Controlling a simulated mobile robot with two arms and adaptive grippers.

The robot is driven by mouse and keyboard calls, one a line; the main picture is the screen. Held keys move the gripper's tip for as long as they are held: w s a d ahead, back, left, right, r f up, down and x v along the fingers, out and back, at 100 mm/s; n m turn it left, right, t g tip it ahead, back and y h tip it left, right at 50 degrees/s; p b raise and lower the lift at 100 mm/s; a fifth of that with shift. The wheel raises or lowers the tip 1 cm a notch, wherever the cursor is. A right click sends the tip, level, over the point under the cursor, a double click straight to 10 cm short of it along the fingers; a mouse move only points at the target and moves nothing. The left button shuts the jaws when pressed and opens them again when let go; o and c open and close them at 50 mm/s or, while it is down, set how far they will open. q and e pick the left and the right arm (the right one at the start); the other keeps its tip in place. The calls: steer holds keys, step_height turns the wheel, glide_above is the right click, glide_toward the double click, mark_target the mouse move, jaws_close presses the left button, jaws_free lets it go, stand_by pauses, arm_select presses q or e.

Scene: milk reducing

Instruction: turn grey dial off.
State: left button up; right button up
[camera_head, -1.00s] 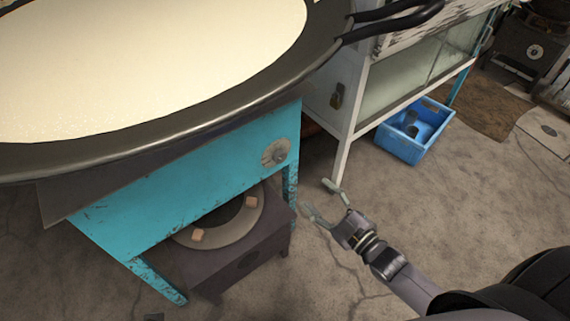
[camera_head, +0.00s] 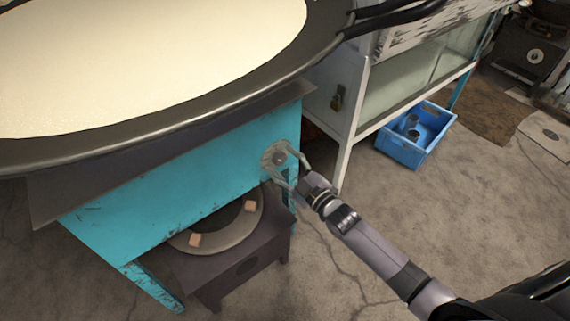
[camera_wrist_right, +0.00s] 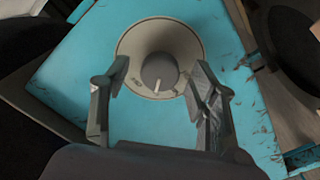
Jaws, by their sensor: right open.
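The grey dial (camera_head: 279,158) sits on a round plate on the end of the blue stove frame (camera_head: 190,190). In the right wrist view the dial (camera_wrist_right: 160,72) shows a grey knob with a white mark pointing down, on a light round plate with small lettering. My right gripper (camera_head: 289,173) is open in front of the dial, one finger to each side of it. In the right wrist view the fingertips of the gripper (camera_wrist_right: 155,80) flank the knob with gaps; I see no grip on it. My left gripper is not in view.
A wide pan of milk (camera_head: 130,70) stands on the frame, its rim above the dial. A dark burner box (camera_head: 235,268) is below. A white-framed glass cabinet (camera_head: 347,130) and a blue crate (camera_head: 405,150) are to the right.

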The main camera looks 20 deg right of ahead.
steer(key=shift+c, duration=0.2)
steer(key=c, duration=1.1)
steer(key=shift+c, duration=0.2)
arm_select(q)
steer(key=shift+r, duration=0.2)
arm_select(e)
steer(key=shift+m+p, duration=0.4)
steer(key=m+p, duration=0.2)
steer(key=m, duration=0.3)
steer(key=shift+p, duration=0.35)
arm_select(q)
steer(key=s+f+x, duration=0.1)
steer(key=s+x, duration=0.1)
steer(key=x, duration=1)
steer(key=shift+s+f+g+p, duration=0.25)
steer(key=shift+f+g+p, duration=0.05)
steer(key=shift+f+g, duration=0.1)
arm_select(e)
steer(key=shift+m, duration=1.2)
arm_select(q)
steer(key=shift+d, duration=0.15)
arm_select(e)
steer(key=shift+f, duration=0.1)
